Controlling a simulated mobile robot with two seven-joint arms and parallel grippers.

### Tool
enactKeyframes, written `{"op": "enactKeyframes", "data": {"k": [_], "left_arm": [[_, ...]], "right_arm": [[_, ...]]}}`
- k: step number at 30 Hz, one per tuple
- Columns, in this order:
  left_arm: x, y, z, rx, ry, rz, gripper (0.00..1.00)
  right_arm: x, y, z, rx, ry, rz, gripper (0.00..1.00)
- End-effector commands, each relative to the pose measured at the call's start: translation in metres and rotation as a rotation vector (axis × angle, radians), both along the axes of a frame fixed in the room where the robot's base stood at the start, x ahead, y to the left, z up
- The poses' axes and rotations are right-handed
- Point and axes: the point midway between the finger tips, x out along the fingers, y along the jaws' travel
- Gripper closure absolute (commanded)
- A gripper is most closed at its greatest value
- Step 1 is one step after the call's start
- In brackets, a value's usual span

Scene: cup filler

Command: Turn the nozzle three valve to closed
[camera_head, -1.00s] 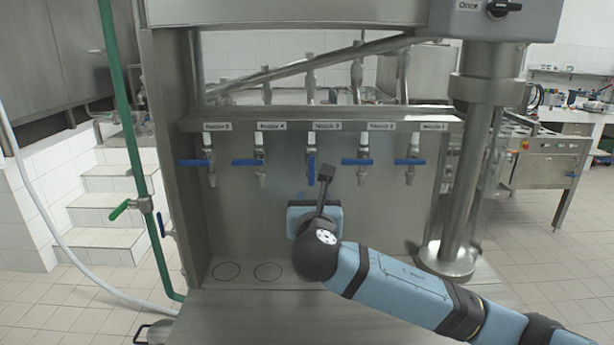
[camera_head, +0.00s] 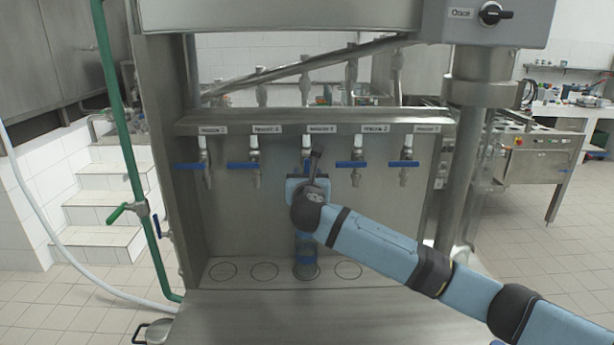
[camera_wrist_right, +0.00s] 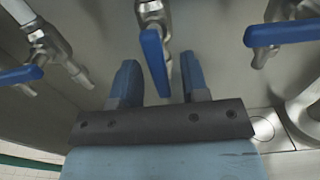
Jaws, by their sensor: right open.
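The nozzle three valve is the middle one in the row, under its label (camera_head: 321,128). In the head view my right gripper and wrist hide most of it. In the right wrist view its blue handle (camera_wrist_right: 154,60) points down, in line with the nozzle. My right gripper (camera_head: 307,172) is in front of this valve. It is open, with the handle between its two blue fingers, which show in the right wrist view (camera_wrist_right: 158,70). I see a gap on each side of the handle. My left gripper is out of view.
Neighbouring valves have sideways blue handles, such as nozzle two (camera_head: 351,164) and nozzle four (camera_head: 244,167). A thick steel column (camera_head: 462,170) rises on the right.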

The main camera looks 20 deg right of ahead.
Motion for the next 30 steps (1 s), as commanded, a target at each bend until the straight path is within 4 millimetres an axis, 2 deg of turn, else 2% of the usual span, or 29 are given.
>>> {"op": "enactKeyframes", "data": {"k": [4,5,9,10,20,30], "left_arm": [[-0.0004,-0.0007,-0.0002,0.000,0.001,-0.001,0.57],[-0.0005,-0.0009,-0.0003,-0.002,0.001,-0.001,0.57],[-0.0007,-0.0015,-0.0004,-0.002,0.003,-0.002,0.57],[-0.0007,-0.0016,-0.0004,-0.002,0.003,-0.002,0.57],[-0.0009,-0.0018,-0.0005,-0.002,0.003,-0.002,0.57],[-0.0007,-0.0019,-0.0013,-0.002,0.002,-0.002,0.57]], "right_arm": [[-0.0001,0.0002,-0.0001,0.000,0.000,0.000,0.58],[-0.0002,0.0003,-0.0001,0.000,0.000,0.000,0.63],[-0.0004,0.0002,-0.0002,0.000,0.000,0.000,0.95],[-0.0004,0.0002,-0.0002,0.000,0.000,0.000,1.00],[-0.0003,0.0013,-0.0008,0.026,-0.007,0.000,1.00],[0.0009,0.0074,-0.0009,0.221,-0.060,0.001,1.00]]}}
